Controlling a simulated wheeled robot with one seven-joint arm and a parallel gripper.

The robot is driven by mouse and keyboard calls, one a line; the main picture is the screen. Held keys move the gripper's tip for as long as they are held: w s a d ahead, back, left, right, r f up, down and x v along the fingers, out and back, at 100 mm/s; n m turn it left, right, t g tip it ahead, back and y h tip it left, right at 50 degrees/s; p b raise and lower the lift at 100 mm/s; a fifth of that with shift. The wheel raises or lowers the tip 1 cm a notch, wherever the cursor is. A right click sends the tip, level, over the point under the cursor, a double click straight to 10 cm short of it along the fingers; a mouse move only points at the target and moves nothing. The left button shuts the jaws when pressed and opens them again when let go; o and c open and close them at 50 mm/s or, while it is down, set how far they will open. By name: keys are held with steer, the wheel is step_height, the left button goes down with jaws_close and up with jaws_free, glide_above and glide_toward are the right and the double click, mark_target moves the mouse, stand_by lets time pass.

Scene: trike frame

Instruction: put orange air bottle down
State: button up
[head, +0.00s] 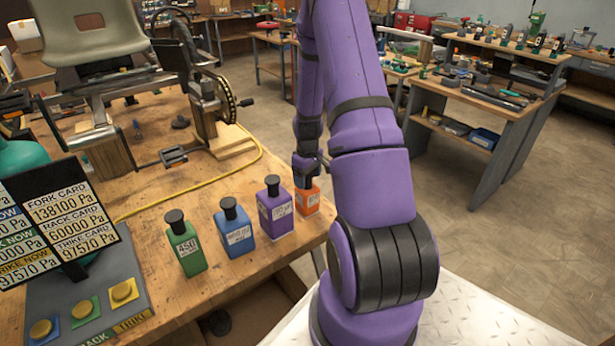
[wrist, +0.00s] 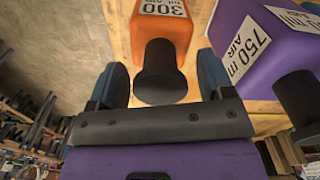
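The orange air bottle (head: 308,202) stands on the wooden bench near its right edge, at the right end of a row of bottles. Its label reads 300 in the wrist view (wrist: 165,25). My gripper (head: 308,168) is at the bottle's top, and my arm hides part of this in the head view. In the wrist view the two blue fingers (wrist: 162,62) stand apart on either side of the black cap, with a gap to it on each side. The gripper looks open, and the bottle looks upright.
The purple bottle (head: 275,208) stands close to the left of the orange one. A blue bottle (head: 236,230) and a green bottle (head: 186,246) stand further left. A pressure board (head: 68,215) and a button panel (head: 88,300) are at the left. A yellow hose (head: 195,180) lies behind.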

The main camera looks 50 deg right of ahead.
step_height(320, 180, up, 12)
steer(key=a+r+t, duration=0.1)
steer(key=a+r, duration=0.8)
steer(key=r, duration=0.2)
steer(key=s+a+r+t+h, duration=0.1)
steer(key=s+a+r, duration=0.2)
steer(key=a+r, duration=0.6)
steer(key=s+a+r+t, duration=0.1)
steer(key=s+a+r, duration=0.3)
steer(key=s+a, duration=0.2)
steer(key=s+a+r+t+y, duration=0.1)
steer(key=s+a+r+t, duration=0.1)
steer(key=s+a+r, duration=0.2)
steer(key=s+a, duration=0.3)
steer(key=s, duration=0.2)
steer(key=shift+s, duration=0.3)
steer(key=shift+r, duration=0.1)
steer(key=shift+c, duration=0.5)
stand_by(1.1)
